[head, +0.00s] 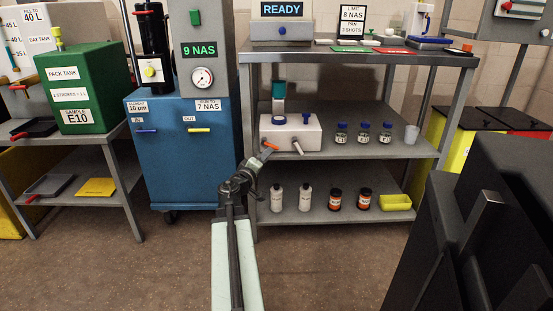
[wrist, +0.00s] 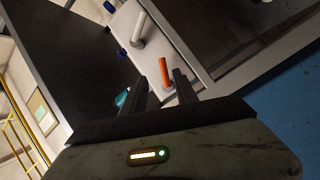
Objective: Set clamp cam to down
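A white device (head: 308,131) with a teal-topped bottle (head: 278,91) at its back left stands on the middle shelf. An orange lever (head: 270,145) sticks out of its front left; no label shows which part is the clamp cam. A pale handle (head: 297,146) sticks out to its right, and a blue knob (head: 306,118) is above. My gripper (head: 266,153) is just in front of the orange lever. In the wrist view my gripper (wrist: 157,80) is open, with the orange lever (wrist: 164,72) seen between its fingers, nearer the right one. Contact cannot be told. The pale handle (wrist: 138,30) is beyond.
The shelf rack (head: 420,149) also holds several blue-capped jars (head: 364,132) and a grey cup (head: 411,133). A blue cabinet (head: 168,175) stands close at left. The floor in front is clear.

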